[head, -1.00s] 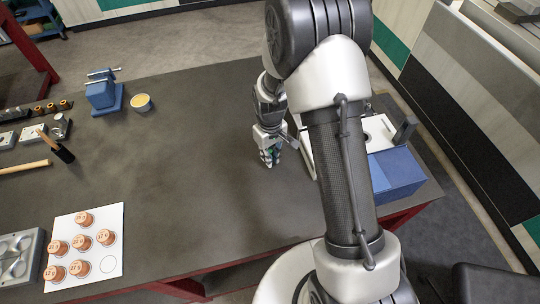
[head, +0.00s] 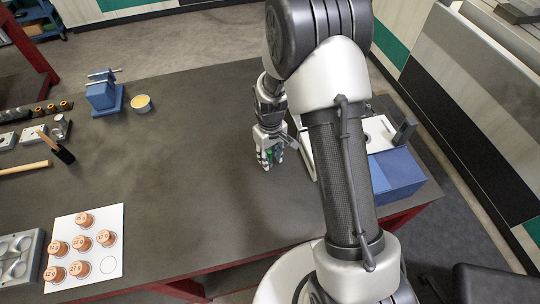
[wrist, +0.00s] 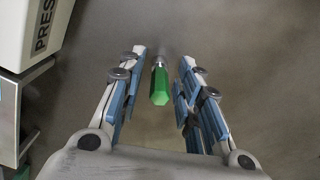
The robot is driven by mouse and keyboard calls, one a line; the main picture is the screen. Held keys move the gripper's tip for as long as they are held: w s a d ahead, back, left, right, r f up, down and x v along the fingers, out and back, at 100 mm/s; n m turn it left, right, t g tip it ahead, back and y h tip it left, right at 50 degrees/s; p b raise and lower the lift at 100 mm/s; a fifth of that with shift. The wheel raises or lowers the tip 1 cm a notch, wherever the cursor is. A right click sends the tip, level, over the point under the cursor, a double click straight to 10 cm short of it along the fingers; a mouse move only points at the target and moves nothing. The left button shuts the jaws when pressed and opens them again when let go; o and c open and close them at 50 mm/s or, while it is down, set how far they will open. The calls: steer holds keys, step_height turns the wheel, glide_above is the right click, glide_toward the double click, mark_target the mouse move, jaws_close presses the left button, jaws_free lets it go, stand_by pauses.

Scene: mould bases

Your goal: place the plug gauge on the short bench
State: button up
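The plug gauge (wrist: 160,84) has a green six-sided handle and a short metal end. In the wrist view it sits between my gripper's fingers (wrist: 161,82), with the metal end pointing away from me. A gap shows between the gauge and each finger, so my gripper is open around it. In the head view my gripper (head: 269,161) is low over the dark bench top (head: 205,165), with a bit of green showing at its fingers. Whether the gauge's far end touches the surface cannot be told.
A white and blue press box (head: 398,172) stands close to the right of my gripper; its lettered side (wrist: 43,30) shows in the wrist view. A blue vise (head: 104,93), a small bowl (head: 141,103) and a white card (head: 112,220) with copper pieces are left. The bench middle is clear.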

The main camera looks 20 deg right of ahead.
step_height(320, 180, up, 12)
steer(key=shift+f+p, duration=0.15)
steer(key=shift+p, duration=1)
step_height(320, 180, up, 10)
steer(key=m+t, duration=0.1)
glide_above(270, 152)
steer(key=s, duration=0.4)
steer(key=s+r+m+t, duration=0.1)
steer(key=s+r, duration=0.4)
steer(key=s, duration=0.5)
steer(key=s+r+m+t, duration=0.2)
steer(key=s+r, duration=0.4)
steer(key=s, duration=0.4)
steer(key=shift+d+t, duration=0.15)
steer(key=shift+t, duration=0.15)
steer(key=shift+w, duration=0.1)
